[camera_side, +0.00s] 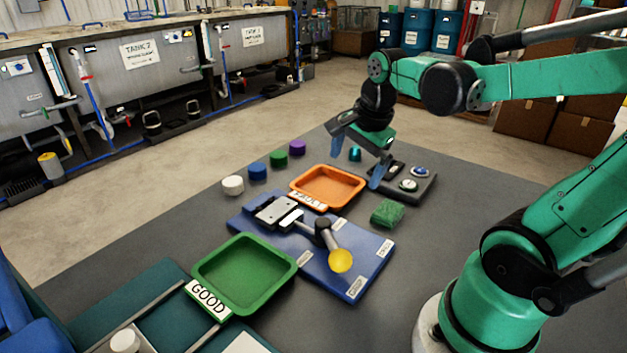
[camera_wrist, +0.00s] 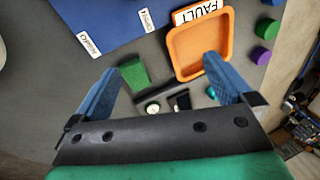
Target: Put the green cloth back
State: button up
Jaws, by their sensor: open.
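The green cloth (camera_side: 387,213) lies as a small folded block on the grey table, between the blue board and the dark button box. In the wrist view the cloth (camera_wrist: 134,74) shows inside the jaws' span, close to the left finger. My gripper (camera_side: 357,164) is open and empty. It hangs above the table, over the area between the orange tray and the button box, behind the cloth in the side view. Its two blue fingers are spread wide in the wrist view (camera_wrist: 160,68), and neither visibly touches the cloth.
An orange FAULT tray (camera_side: 349,171), a green GOOD tray (camera_side: 203,273) and a blue board (camera_side: 360,288) with a metal fixture and yellow-ended lever lie near. The button box (camera_side: 425,180) sits right. Several coloured pucks (camera_side: 258,170) line the back.

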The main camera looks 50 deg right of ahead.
jog(key=a+n+t+y, duration=0.1)
jog(key=a+n+t, duration=0.3)
jog(key=a+n, duration=0.6)
jog(key=n, duration=0.9)
jog(key=shift+w+a+n, duration=0.3)
jog(key=shift+w+a, duration=0.1)
